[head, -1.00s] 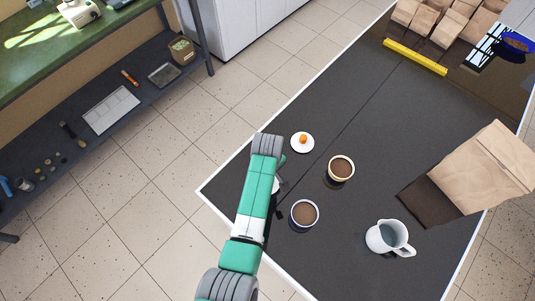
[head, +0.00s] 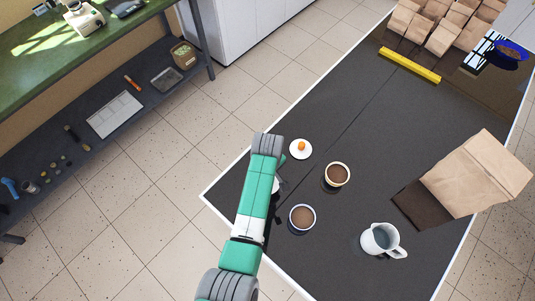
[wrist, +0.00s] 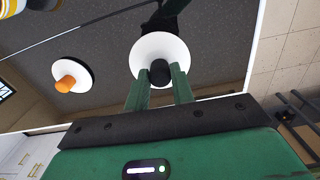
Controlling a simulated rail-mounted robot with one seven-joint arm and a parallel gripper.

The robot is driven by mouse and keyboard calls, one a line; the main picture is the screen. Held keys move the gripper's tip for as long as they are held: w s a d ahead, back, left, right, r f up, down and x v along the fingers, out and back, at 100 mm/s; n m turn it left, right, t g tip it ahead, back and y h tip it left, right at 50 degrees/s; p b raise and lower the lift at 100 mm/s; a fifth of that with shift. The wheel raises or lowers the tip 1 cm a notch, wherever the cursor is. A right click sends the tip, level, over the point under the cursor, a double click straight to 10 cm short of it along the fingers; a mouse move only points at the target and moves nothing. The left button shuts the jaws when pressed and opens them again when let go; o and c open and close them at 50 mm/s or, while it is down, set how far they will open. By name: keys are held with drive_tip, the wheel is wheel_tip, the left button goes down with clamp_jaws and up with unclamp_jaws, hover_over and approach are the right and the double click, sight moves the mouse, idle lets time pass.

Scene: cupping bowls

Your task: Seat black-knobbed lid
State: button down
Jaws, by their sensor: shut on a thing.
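The black-knobbed lid is a white disc (wrist: 147,47) with a black knob in the wrist view. My gripper (wrist: 159,76) is shut on that knob, one green finger on each side. In the head view my arm hides the gripper and most of the lid; only a white sliver (head: 276,186) shows. A blue-rimmed bowl (head: 302,218) with brown liquid stands just right of it, uncovered. A cream-rimmed bowl (head: 337,175), also uncovered, stands farther up and right. I cannot tell how high the lid is above the table.
An orange-knobbed white lid (head: 301,149) lies on the dark table (head: 345,115); it also shows in the wrist view (wrist: 72,74). A yellow bar (head: 409,65) lies farther back.

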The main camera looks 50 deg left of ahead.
drive_tip(key=shift+r, duration=0.1)
idle(0.3)
drive_tip(key=shift+r+p, duration=0.55)
drive_tip(key=shift+p, duration=0.15)
drive_tip(key=shift+f, duration=0.15)
